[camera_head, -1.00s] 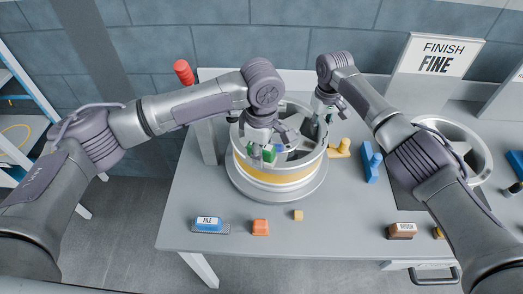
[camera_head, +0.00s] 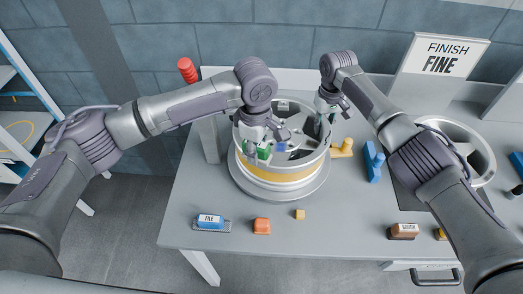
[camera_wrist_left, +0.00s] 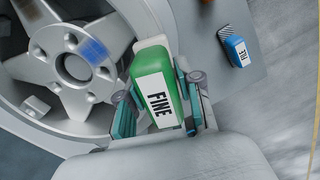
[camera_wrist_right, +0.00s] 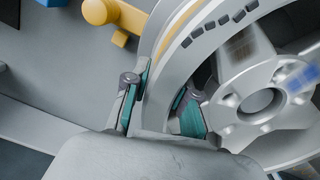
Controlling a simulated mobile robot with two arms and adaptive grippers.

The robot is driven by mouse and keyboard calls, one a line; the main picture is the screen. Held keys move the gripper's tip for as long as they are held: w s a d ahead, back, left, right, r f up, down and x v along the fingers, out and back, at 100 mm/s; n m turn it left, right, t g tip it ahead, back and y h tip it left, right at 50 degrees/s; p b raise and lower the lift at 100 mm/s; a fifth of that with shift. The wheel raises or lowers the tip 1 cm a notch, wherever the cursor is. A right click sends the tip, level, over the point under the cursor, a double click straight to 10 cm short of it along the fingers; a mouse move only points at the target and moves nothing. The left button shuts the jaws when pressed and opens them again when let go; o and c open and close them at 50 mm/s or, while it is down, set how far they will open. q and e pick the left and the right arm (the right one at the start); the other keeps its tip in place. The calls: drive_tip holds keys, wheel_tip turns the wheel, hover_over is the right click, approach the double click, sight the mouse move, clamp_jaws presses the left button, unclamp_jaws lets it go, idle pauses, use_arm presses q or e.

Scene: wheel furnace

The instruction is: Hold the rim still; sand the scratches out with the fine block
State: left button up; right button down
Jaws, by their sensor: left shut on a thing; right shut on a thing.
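The silver wheel rim (camera_head: 285,165), with a yellow band around its side, lies face up on a round grey turntable (camera_head: 278,196). My left gripper (camera_head: 257,146) is shut on the green-and-white block marked FINE (camera_wrist_left: 155,85), at the near left part of the rim. I cannot tell whether the block touches the rim. My right gripper (camera_head: 327,108) is shut on the rim's far right edge; the right wrist view shows one finger on each side of the wall (camera_wrist_right: 160,95). A blue patch (camera_wrist_left: 92,50) and a brownish patch (camera_wrist_right: 240,45) mark the rim's face.
A blue FILE block (camera_head: 209,221), an orange block (camera_head: 262,226) and a small yellow block (camera_head: 300,214) lie along the front. A brown block (camera_head: 403,231) lies front right. A second wheel (camera_head: 461,146) and a FINISH FINE sign (camera_head: 441,60) stand right. A red-topped post (camera_head: 188,70) stands left.

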sight(272, 164)
use_arm(q)
drive_tip(key=shift+s+d+f, duration=0.1)
drive_tip(key=shift+s+d, duration=0.15)
drive_tip(key=shift+d, duration=0.4)
drive_tip(key=shift+s+d, duration=0.3)
drive_tip(key=shift+d, duration=0.4)
drive_tip(key=shift+s+d+f, duration=0.1)
drive_tip(key=shift+s+d, duration=0.15)
drive_tip(key=shift+d, duration=0.4)
use_arm(e)
drive_tip(key=shift+r, duration=0.15)
use_arm(q)
drive_tip(key=shift+a, duration=0.1)
drive_tip(key=shift+w+a+r, duration=0.1)
drive_tip(key=shift+w+a, duration=0.15)
drive_tip(key=shift+a, duration=0.4)
drive_tip(key=shift+w+a, duration=0.25)
drive_tip(key=shift+a, duration=0.45)
drive_tip(key=shift+w+a+r, duration=0.1)
drive_tip(key=shift+w+a, duration=0.15)
drive_tip(key=shift+a, duration=0.4)
drive_tip(key=shift+s+d, duration=0.25)
drive_tip(key=shift+d, duration=0.45)
drive_tip(key=shift+s+d, duration=0.2)
drive_tip(key=shift+d, duration=0.5)
drive_tip(key=shift+s+d, duration=0.25)
drive_tip(key=shift+d, duration=0.45)
